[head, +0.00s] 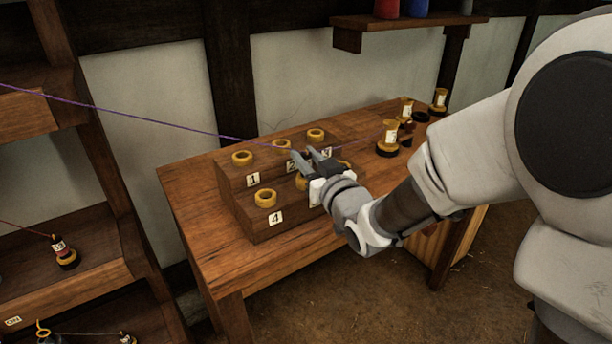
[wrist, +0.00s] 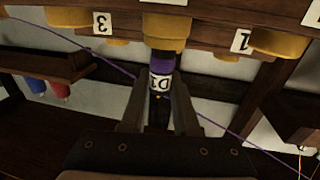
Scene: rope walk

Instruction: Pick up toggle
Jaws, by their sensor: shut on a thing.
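The toggle (wrist: 163,80) is a small purple and dark piece with a white label, in the middle of the wrist view. My gripper (wrist: 161,76) is shut on it, with one finger on each side of the label. The toggle's dark end meets or lies in front of a yellow ring (wrist: 167,36); I cannot tell if it is inside. A purple line (wrist: 240,137) runs past the toggle to both sides. In the head view my gripper (head: 306,157) is at the stepped wooden rack (head: 240,184), near the label 2, and hides most of the toggle.
The rack has several yellow rings with number labels and stands on a wooden table (head: 200,210). Several yellow and dark spools (head: 388,137) stand at the table's right. A shelf unit (head: 105,165) is at the left. The purple line crosses from it to the rack.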

